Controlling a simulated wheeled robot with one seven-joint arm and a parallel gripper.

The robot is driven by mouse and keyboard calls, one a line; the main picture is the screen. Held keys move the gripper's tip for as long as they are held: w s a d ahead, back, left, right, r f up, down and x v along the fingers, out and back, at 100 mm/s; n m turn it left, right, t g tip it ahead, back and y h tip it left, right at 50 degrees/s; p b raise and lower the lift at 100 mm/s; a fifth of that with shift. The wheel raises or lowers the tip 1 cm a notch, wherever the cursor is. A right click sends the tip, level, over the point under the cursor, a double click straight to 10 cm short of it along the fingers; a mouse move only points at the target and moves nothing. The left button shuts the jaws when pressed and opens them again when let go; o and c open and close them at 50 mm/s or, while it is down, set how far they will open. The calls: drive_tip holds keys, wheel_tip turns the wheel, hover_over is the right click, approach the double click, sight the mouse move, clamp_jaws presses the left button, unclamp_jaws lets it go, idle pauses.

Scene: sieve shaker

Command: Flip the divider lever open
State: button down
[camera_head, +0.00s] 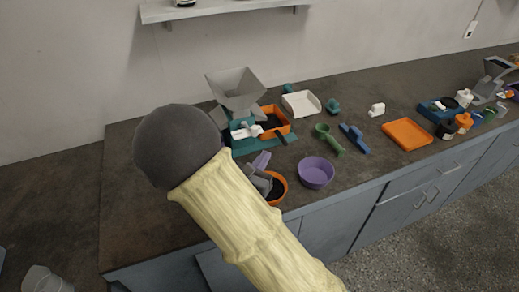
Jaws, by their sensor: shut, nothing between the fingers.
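A grey device (260,179) stands on the counter, partly hidden behind my arm. A small purple part (262,160) sticks up from its top and looks like the divider lever; its exact position is hard to tell at this size. An orange bowl (282,187) with dark grains sits at the device's right side, partly covered by my arm. My pale arm with its dark rounded joint fills the lower middle and left. I cannot make out my gripper; my arm appears to hide it.
A grey hopper (237,86) stands behind, near an orange box (284,124) with dark contents. A purple bowl (316,173), a green scoop (329,139), a white tray (301,104) and an orange tray (407,134) lie to the right. The counter's left end is clear.

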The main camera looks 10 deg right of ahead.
drive_tip(key=s, duration=0.1)
drive_tip(key=s+a, duration=0.1)
drive_tip(key=s, duration=0.2)
drive_tip(key=shift+s+a+r, duration=0.1)
drive_tip(key=shift+s+a, duration=0.2)
drive_tip(key=shift+s, duration=0.05)
drive_tip(key=shift+w, duration=0.1)
